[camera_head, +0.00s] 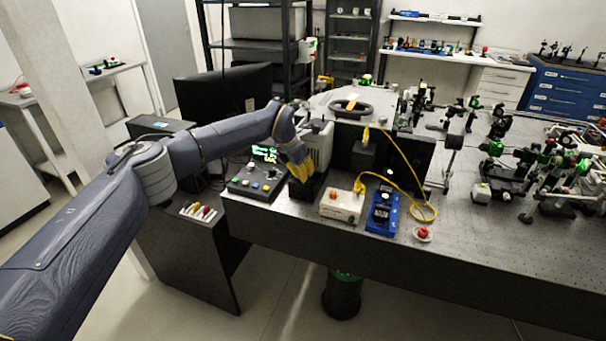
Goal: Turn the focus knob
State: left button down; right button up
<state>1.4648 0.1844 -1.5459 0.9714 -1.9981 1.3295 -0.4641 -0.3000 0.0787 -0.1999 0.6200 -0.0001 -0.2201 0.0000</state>
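My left arm reaches in from the left, and its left gripper (300,170) points down with yellow fingers. The fingers are over a small black box (309,188) at the bench's front edge. They overlap it in the picture, and I cannot tell whether they touch it. Their spacing is too small to judge. A control panel (240,186) with a green display, coloured buttons and a small dark knob (272,173) lies just left of the gripper. No knob is readably marked as focus, and one may be hidden behind the fingers. My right gripper is out of view.
A white box with a red button (342,205), a blue device (383,209) and a yellow cable (412,174) are right of the gripper. A red button (422,233) sits near the front edge. Optics mounts (505,168) crowd the right. A dark monitor (224,92) stands behind the arm.

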pick_arm(q)
jog(key=shift+w+d+r, duration=0.1)
jog(key=shift+r, duration=0.1)
dwell(0.5)
jog(key=c, duration=2)
grip_release()
jog(key=o, duration=0.4)
jog(key=shift+f, duration=0.1)
jog(key=v, duration=1.2)
